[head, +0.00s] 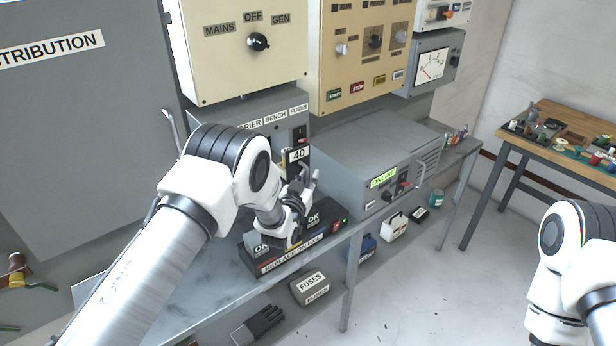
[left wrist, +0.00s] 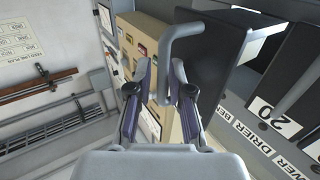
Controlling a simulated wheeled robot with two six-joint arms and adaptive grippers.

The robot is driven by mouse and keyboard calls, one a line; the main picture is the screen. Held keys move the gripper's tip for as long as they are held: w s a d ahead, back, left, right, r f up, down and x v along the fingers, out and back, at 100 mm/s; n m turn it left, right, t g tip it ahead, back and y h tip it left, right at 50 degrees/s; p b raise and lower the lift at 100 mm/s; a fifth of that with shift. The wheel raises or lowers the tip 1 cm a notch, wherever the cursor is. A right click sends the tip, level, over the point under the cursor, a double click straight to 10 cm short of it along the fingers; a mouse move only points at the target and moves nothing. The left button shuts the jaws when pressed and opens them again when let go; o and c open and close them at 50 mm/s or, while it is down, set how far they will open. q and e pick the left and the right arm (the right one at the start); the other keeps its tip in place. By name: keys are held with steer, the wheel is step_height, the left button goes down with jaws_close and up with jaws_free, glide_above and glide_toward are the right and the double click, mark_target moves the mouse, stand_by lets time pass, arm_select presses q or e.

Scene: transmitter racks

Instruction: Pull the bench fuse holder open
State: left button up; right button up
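The bench fuse holder is a dark block with a "40" label (head: 298,155), under the "BENCH" lettering on the grey fuse box (head: 262,108). In the left wrist view a black fuse block (left wrist: 212,62) with a grey hooked handle (left wrist: 163,80) is ahead. My left gripper (head: 304,178) is just below the "40" label. In the left wrist view its two fingers (left wrist: 162,63) are apart, and the handle's straight bar shows between them. I see no clear contact. My left wrist and forearm hide part of the fuse box. My right arm shows at the right edge; its gripper is out of view.
A black tray labelled "REPLACE ON FAIL" (head: 292,256) sits below my left gripper. A grey "ONLINE" cabinet (head: 375,150) stands just right of it. A "FUSES" box (head: 310,284) is on the lower shelf. A wooden table (head: 560,140) is at right; open floor lies before it.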

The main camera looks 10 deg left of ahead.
arm_select(q)
steer(key=shift+a, duration=0.1)
steer(key=shift+s, duration=0.3)
steer(key=s, duration=1.1)
steer(key=shift+s+a, duration=0.2)
steer(key=shift+a, duration=0.15)
